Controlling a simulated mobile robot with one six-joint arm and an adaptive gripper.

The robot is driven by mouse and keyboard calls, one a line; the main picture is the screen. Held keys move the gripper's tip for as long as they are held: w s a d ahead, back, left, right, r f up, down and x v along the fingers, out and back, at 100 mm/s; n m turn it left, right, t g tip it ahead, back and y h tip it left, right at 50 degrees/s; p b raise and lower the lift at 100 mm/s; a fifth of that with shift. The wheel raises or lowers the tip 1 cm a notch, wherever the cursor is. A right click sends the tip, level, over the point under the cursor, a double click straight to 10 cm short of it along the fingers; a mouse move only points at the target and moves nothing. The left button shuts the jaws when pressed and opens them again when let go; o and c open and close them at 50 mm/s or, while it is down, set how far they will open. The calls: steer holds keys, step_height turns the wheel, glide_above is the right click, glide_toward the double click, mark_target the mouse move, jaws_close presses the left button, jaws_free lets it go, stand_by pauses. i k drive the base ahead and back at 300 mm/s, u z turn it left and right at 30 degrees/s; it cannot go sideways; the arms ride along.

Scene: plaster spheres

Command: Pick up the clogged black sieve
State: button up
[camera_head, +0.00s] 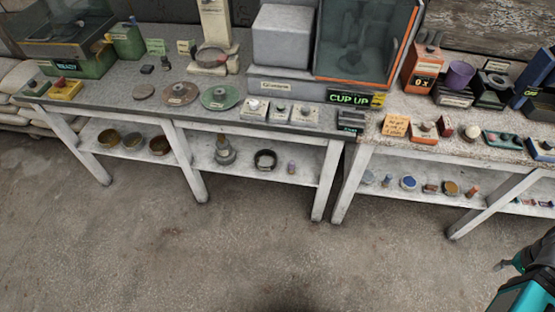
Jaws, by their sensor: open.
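A round black-rimmed thing (265,159), which looks like the black sieve, lies on the lower shelf of the left bench, right of a grey stepped metal piece. It is too small to tell whether its mesh is clogged. My gripper (508,264) shows in part at the lower right edge, dark, beside my teal arm. It is open and empty, over the floor, far from the shelf. The rest of it is cut off by the frame.
A second bench (460,118) stands at right. The concrete floor (250,250) in front is clear.

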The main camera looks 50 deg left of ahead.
mark_target(265, 161)
steer(key=z, duration=0.95)
steer(key=k, duration=1.3)
steer(key=u, duration=1.85)
